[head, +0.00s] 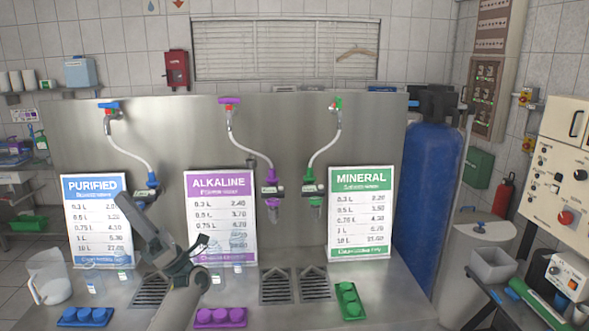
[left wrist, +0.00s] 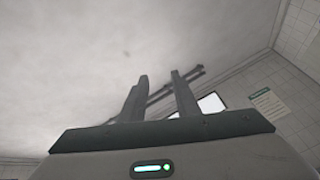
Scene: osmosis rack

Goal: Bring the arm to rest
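My left gripper (head: 172,238) is raised in front of the gap between the purified and alkaline signs, above the steel counter (head: 390,300). In the left wrist view its two fingers (left wrist: 160,95) stand apart with nothing between them, and they point up toward the ceiling. The forearm comes up from the bottom edge of the head view. My right gripper is not in view.
Blue (head: 85,317), purple (head: 221,318) and green (head: 350,301) cap trays lie along the counter's front. Clear bottles (head: 94,279) and a white jug (head: 48,279) stand near the arm. The purified sign (head: 97,220) and alkaline sign (head: 220,217) stand close behind it.

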